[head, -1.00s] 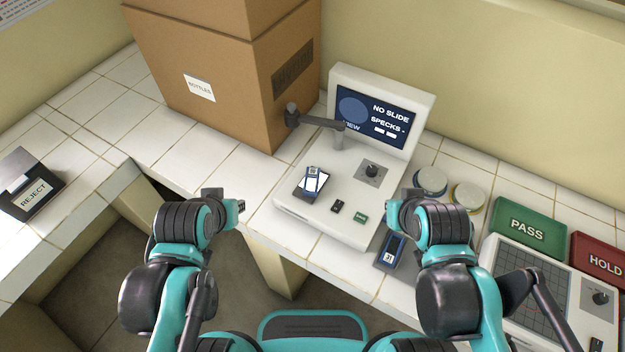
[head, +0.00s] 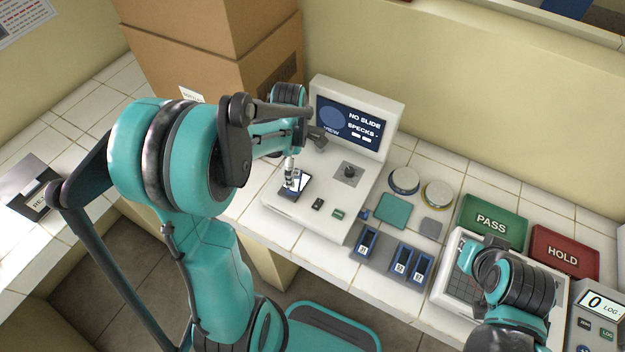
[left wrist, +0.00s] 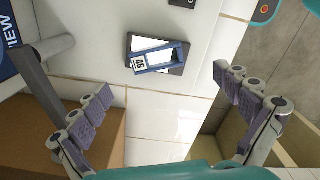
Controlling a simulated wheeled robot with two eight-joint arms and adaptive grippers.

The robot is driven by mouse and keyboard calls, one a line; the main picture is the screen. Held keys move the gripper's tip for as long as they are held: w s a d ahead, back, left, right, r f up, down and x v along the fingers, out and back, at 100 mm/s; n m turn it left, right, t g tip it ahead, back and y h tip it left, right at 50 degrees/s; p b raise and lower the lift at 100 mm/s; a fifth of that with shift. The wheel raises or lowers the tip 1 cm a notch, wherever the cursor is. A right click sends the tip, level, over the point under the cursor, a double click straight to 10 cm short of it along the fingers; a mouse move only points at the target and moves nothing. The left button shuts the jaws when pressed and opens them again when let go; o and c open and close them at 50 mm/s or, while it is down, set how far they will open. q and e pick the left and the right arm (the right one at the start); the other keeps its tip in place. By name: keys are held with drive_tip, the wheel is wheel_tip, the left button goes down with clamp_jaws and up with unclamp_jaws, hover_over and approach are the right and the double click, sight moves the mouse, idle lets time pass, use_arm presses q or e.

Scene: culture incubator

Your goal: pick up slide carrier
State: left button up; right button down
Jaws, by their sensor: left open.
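A slide carrier (head: 301,182), blue with a white label, lies on a dark pad on the front left of the white viewer (head: 320,207). It also shows in the left wrist view (left wrist: 160,57), tilted slightly on the pad, with "46"-like print on its label. My left gripper (head: 290,178) reaches down over the carrier from above. In the left wrist view the left gripper (left wrist: 165,95) is open, its fingers wide apart on either side with nothing between them. My right gripper (head: 470,260) hangs over the gridded device at right; its fingers are not clear.
The viewer's screen reads "NO SLIDE". Its dark arm (head: 318,136) stands close to my left gripper. Three more carriers sit in a grey rack (head: 384,264) to the right. PASS (head: 490,222) and HOLD (head: 563,252) trays are farther right. A cardboard box (head: 225,65) stands behind left.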

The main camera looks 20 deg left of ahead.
use_arm(q)
drive_tip(key=f, duration=0.2)
drive_tip(key=f+b, duration=0.1)
drive_tip(key=f, duration=0.2)
drive_tip(key=f+b, duration=0.1)
drive_tip(key=f, duration=0.1)
drive_tip(key=shift+w+a+f, duration=0.3)
drive_tip(key=shift+a+f, duration=0.05)
drive_tip(key=shift+f, duration=0.05)
drive_tip(key=shift+r, duration=0.1)
drive_tip(key=c, duration=1.2)
